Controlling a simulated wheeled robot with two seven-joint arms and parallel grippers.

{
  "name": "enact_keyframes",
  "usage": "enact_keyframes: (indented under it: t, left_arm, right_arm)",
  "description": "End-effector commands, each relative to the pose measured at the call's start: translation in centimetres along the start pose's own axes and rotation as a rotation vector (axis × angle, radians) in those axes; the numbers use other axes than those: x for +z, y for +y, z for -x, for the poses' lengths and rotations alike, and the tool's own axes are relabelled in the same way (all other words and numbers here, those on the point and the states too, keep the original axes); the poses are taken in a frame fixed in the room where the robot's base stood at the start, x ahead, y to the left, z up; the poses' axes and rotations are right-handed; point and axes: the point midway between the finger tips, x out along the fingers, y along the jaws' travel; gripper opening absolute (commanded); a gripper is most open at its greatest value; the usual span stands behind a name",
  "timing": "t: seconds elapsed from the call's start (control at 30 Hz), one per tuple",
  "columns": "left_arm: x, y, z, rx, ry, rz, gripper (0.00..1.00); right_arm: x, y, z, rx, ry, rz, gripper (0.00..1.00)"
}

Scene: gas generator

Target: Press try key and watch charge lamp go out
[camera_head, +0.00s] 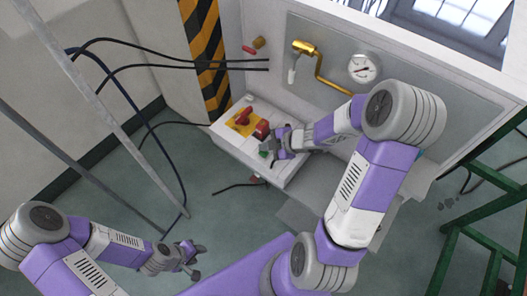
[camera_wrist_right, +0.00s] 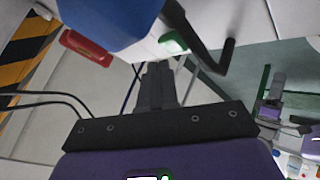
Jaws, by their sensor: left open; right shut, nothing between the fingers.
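A white control box (camera_head: 236,141) juts from the machine in the head view. On it are a red switch on a yellow plate (camera_head: 240,123), a red part (camera_head: 262,129) and a small green part (camera_head: 263,153), perhaps a key. My right gripper (camera_head: 279,146) is over the box beside these controls, shut and empty. In the right wrist view its closed fingers (camera_wrist_right: 156,82) point toward a green part (camera_wrist_right: 172,43); I cannot tell whether they touch. A charge lamp cannot be made out. My left gripper (camera_head: 191,260) is open and empty, low over the floor at lower left.
A gauge (camera_head: 363,68) and a yellow pipe (camera_head: 318,66) are on the panel behind the box. Black cables (camera_head: 180,58) hang at left. A green frame (camera_head: 480,200) stands at right. In the right wrist view, a blue body (camera_wrist_right: 105,18) and a black lever (camera_wrist_right: 213,52) are close.

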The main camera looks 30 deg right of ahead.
Motion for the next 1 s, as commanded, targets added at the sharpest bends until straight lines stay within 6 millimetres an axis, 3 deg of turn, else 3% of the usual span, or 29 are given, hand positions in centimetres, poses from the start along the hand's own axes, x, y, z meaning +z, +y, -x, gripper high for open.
enact_keyframes:
  t: [1.0]
  left_arm:
    - [-0.02,-0.18,-0.48,0.000,0.000,0.000,0.43]
  right_arm:
    - [0.42,-0.43,-0.60,0.000,0.000,0.000,0.00]
